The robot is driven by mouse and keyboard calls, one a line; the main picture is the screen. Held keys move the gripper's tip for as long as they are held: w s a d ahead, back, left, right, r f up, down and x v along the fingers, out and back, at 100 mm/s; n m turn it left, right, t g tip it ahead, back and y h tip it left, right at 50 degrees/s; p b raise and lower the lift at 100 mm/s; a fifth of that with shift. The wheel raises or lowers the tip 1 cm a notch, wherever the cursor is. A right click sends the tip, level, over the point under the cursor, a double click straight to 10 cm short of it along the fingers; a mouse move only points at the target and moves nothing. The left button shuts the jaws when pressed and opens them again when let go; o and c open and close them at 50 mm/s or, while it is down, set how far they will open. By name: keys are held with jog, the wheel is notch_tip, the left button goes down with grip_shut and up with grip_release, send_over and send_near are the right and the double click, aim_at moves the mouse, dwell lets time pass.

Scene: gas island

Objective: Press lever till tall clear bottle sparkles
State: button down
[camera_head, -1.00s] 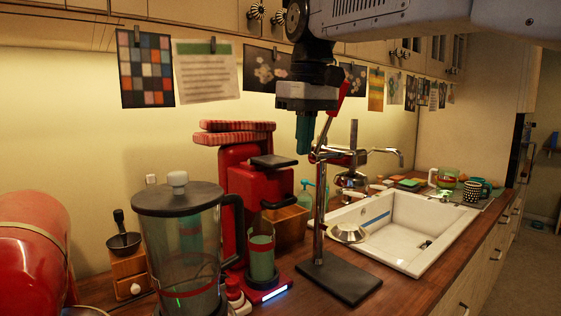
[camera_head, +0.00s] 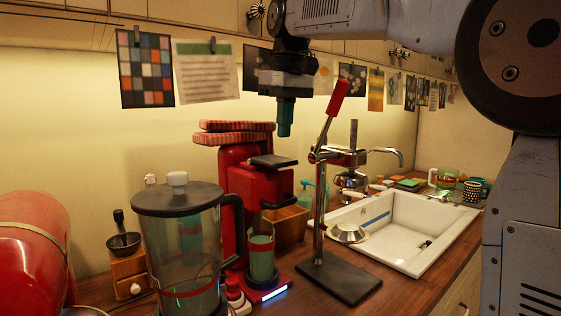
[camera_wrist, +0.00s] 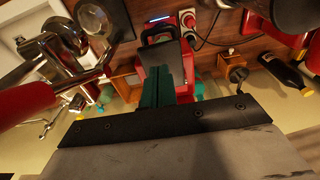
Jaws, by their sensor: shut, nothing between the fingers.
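A red machine (camera_head: 250,190) stands by the back wall, with a flat black lever-like piece (camera_head: 273,161) on top. The tall clear bottle (camera_head: 261,258) stands upright beneath it, looking greenish; I cannot make out bubbles. My gripper (camera_head: 285,133) is shut and empty, its teal fingers pointing down above the black piece and apart from it in the head view. In the wrist view the fingers (camera_wrist: 165,70) show in front of the machine and the black piece (camera_wrist: 158,30). The bottle is not clear there.
A metal press with a red handle (camera_head: 337,98) stands just right of my gripper; its handle also shows in the wrist view (camera_wrist: 22,102). A large jug (camera_head: 180,245) stands front left. A white sink (camera_head: 400,230) is at right. Papers hang behind.

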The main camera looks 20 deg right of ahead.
aim_at(283, 161)
jog(key=shift+w+f, duration=0.2)
jog(key=shift+f, duration=2.1)
jog(key=shift+f, duration=1.35)
jog(key=s, duration=0.2)
jog(key=s+r, duration=0.1)
jog(key=shift+d, duration=0.4)
jog(key=shift+r, duration=0.1)
notch_tip(283, 161, up, 8)
jog(key=shift+s+f, duration=0.2)
jog(key=shift+s, duration=0.1)
jog(key=shift+w+d, duration=0.1)
